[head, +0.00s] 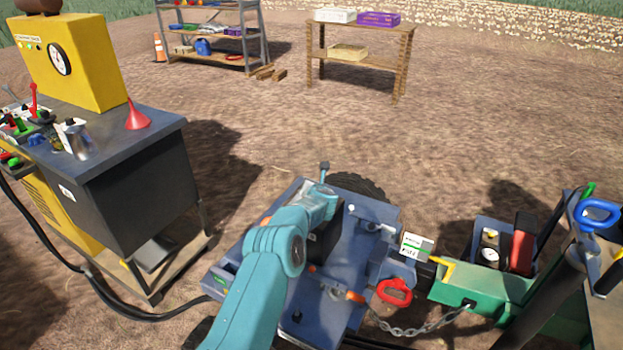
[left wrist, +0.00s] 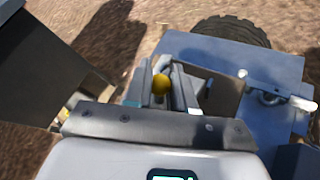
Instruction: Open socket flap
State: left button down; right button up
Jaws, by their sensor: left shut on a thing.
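My left gripper (left wrist: 162,90) is shut on a small yellow round knob (left wrist: 161,84), seen between its two fingers in the left wrist view. In the head view my teal left arm reaches over the blue trailer deck (head: 345,265), and its hand (head: 318,203) is at the deck's far side, above a dark box-like part (head: 326,240). The fingertips and the knob are hidden by the hand there. I cannot clearly make out a socket flap; whether the knob belongs to one, I cannot tell. My right gripper is not in view.
A dark cabinet (head: 130,190) with a yellow gauge box (head: 75,60) stands at left, with a black hose running from it.

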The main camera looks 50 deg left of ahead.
pick_arm(q)
jog(key=c, duration=1.3)
grip_release()
jog(key=b+v, duration=0.2)
jog(key=v, duration=1.4)
jog(key=shift+s+d+r, duration=0.1)
jog(key=shift+d, duration=0.05)
